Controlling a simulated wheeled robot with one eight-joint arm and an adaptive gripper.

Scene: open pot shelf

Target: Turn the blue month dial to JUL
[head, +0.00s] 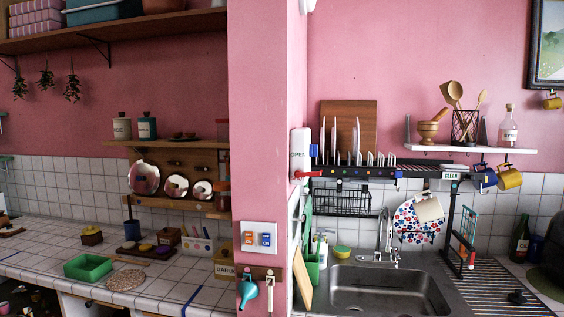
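No dial with a readable month name shows in the head view. A white plate (259,236) on the front of the pink pillar carries a small orange part and a small blue part (267,239) side by side. Their markings are too small to read, and I cannot tell whether the blue one is the month dial. A white box marked OPEN (299,154), on the pillar's right side, has a small blue part (313,151) at its edge. My gripper is not in view.
A peg rail (259,273) with a teal item (247,293) hangs under the plate. The tiled counter (45,245) with a green tray (88,267) lies left of the pillar. The sink (375,291) and a loaded dish rack (375,169) are on the right.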

